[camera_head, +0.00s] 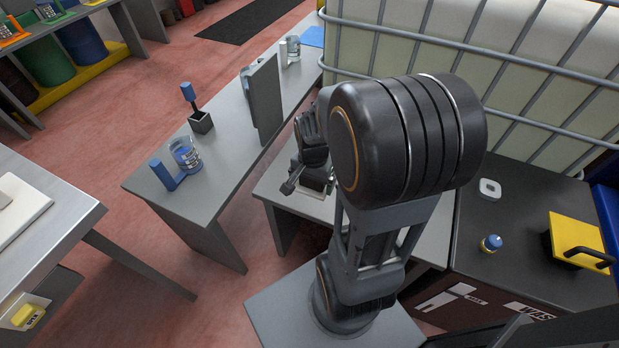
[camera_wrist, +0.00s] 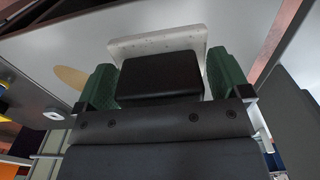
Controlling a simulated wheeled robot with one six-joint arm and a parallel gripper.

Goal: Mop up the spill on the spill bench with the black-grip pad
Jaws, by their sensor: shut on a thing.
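My gripper (camera_wrist: 162,82) has its green fingers shut on the black grip (camera_wrist: 160,76) of a pad with a whitish base (camera_wrist: 155,45). A tan oval spill (camera_wrist: 70,77) lies on the pale grey spill bench (camera_wrist: 85,40), to the left of the pad in the wrist view. In the head view, my gripper (camera_head: 312,172) is low over the spill bench (camera_head: 278,190), and a bit of the pale pad (camera_head: 318,188) shows beneath it. My arm hides the spill there. I cannot tell whether the pad touches the bench.
A grey bench (camera_head: 235,140) holds a blue-handled beaker (camera_head: 185,155), a blue-topped tool (camera_head: 190,95) and an upright grey panel (camera_head: 265,98). A caged white tank (camera_head: 510,60) stands behind. A dark cabinet top (camera_head: 510,245) with a yellow lid (camera_head: 575,240) is at right.

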